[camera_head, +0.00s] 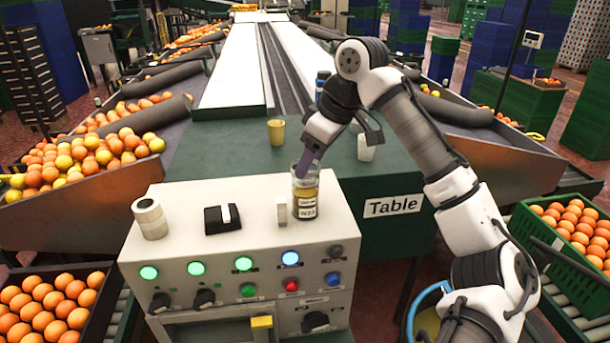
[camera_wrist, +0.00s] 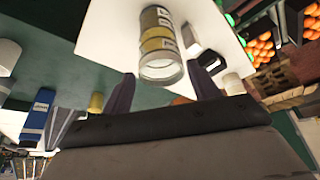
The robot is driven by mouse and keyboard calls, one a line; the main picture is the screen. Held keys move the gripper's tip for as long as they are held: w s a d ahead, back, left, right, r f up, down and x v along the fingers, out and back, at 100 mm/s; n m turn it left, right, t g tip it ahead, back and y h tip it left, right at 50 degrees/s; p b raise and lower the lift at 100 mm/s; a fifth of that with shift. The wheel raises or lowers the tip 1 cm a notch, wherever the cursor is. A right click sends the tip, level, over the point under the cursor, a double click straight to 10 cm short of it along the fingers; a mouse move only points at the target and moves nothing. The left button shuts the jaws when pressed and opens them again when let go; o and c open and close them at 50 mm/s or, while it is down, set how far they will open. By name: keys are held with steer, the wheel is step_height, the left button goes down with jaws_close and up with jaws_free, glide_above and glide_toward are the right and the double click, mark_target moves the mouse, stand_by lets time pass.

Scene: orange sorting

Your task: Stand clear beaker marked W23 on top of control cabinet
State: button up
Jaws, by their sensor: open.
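The fingertips are partly hidden in the head view.
On the cabinet top are a white roll (camera_head: 150,217), a black device (camera_head: 222,218) and a small white block (camera_head: 282,211) close beside the beaker. Behind, the green table (camera_head: 225,150) bears a yellow cup (camera_head: 276,131) and a white cup (camera_head: 365,148).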

steer(key=v, duration=0.6)
steer(key=shift+r, duration=0.25)
